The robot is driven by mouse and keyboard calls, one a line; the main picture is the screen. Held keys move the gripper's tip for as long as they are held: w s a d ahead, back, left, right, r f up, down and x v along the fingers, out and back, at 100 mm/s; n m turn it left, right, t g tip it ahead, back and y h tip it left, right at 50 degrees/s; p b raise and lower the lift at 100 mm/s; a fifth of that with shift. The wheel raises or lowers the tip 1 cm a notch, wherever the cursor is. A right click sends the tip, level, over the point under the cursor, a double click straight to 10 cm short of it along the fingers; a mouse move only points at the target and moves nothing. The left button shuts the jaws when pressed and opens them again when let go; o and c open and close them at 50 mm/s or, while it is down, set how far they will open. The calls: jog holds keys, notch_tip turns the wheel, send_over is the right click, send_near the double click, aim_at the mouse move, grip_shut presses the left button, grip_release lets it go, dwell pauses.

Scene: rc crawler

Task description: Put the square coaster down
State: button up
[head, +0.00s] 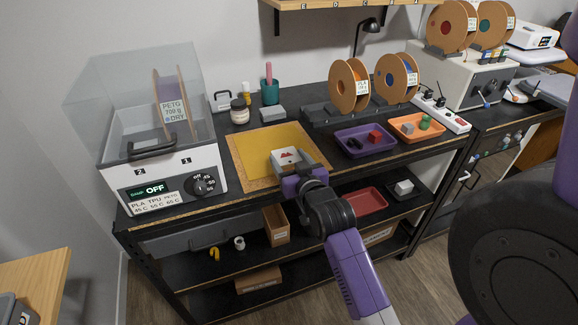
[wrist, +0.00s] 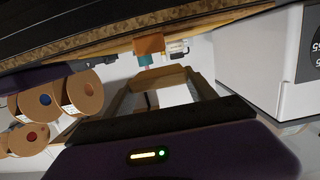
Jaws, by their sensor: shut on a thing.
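The square coaster (head: 287,157) is white with a red peaked mark and shows in the head view. My gripper (head: 300,172) is shut on its near edge. The coaster appears over the right part of the yellow mat (head: 262,147), which lies on a cork-coloured board on the black bench. I cannot tell whether the coaster touches the mat or is held above it. In the wrist view the picture is turned over, and I cannot clearly make out the coaster between the fingers (wrist: 163,90).
A dryer box (head: 165,165) with a clear lid stands left of the mat. A purple tray (head: 365,141) and an orange tray (head: 416,127) lie to the right. The mat's left part is clear.

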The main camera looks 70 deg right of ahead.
jog(key=shift+f, duration=1.15)
jog(key=shift+f, duration=0.2)
jog(key=o, duration=1.4)
jog(key=shift+c, duration=0.2)
